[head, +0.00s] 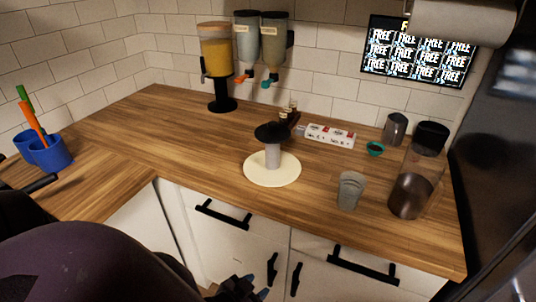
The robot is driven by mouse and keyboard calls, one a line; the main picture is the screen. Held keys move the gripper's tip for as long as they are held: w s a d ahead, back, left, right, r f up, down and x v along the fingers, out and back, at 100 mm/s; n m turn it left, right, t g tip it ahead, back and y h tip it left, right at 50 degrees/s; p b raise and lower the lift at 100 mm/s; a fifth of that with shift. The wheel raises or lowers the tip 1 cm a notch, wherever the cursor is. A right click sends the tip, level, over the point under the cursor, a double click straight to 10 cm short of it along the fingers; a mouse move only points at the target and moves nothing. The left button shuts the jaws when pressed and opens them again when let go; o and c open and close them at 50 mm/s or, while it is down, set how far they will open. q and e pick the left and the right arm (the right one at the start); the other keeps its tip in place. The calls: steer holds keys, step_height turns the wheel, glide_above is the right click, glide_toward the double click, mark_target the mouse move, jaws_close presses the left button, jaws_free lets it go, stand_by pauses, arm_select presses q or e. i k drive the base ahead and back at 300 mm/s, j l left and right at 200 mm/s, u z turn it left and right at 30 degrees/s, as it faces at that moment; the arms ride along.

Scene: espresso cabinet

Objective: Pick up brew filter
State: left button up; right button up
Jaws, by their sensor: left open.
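No thing here is marked as the brew filter, and I cannot tell for sure which one it is. A black round piece (270,133) sits on top of a pale upright cylinder (273,156), which stands on a cream disc (258,178) in the middle of the counter. A small teal cup or ring (375,149) sits farther back on the right. My left gripper (246,290) is at the bottom edge, below the counter front and well short of these things. It is open, partly cut off by the frame, and nothing shows in it. My right gripper is not in view.
On the wooden counter (190,128) stand a grey cup (350,190), a glass canister (412,185), a dark metal cup (395,128), a white box (329,135) and a juice dispenser (216,60). Blue pots (50,152) stand left. Black drawer handles (222,214) stick out below.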

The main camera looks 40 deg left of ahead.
mark_target(272, 133)
steer(key=k+l+u, duration=0.1)
steer(key=u, duration=0.4)
steer(key=k+u, duration=0.2)
steer(key=u, duration=0.25)
